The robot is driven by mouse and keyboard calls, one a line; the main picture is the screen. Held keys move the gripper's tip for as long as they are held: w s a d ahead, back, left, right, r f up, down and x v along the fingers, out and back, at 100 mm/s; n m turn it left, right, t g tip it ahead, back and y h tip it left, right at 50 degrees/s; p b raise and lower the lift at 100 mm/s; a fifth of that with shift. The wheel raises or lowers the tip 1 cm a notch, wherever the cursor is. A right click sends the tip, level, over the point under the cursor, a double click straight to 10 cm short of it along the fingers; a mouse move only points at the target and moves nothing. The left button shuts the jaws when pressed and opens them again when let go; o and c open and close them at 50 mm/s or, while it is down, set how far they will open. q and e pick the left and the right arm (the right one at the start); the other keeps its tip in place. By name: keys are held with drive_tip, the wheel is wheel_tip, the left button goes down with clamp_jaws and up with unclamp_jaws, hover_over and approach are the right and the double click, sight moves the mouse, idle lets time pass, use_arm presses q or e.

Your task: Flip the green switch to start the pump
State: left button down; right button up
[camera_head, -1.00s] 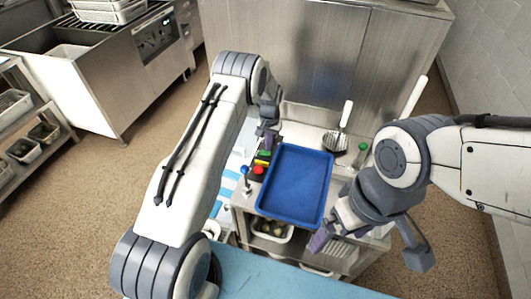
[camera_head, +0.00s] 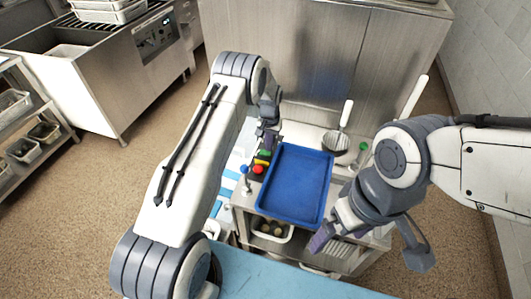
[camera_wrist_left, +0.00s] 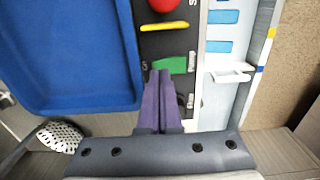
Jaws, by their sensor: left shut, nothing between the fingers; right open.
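The green switch (camera_wrist_left: 172,65) is on a dark control panel (camera_wrist_left: 150,47), between a yellow strip and my left gripper in the left wrist view. In the head view the green switch (camera_head: 265,154) shows just below my left gripper (camera_head: 269,138). My left gripper (camera_wrist_left: 160,76) is shut and empty, its purple fingertips at the near edge of the green switch. I cannot tell whether they touch it. The fingers hide part of the panel. My right gripper (camera_head: 321,240) is open and empty at the front right corner of the blue tray.
The blue tray (camera_head: 324,184) lies right of the panel. A red button (camera_head: 258,169) and a blue-topped lever (camera_head: 245,169) are nearer the front. A white-handled skimmer (camera_head: 345,115) and a green-topped lever (camera_head: 363,146) stand beyond the tray. A steel cabinet (camera_head: 310,60) rises behind.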

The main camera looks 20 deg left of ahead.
sight(269, 153)
use_arm(q)
drive_tip(key=shift+f+b, duration=0.6)
drive_tip(key=shift+f, duration=0.25)
drive_tip(key=shift+r, duration=0.1)
drive_tip(key=shift+r+p, duration=1.9)
drive_tip(key=shift+r, duration=1.55)
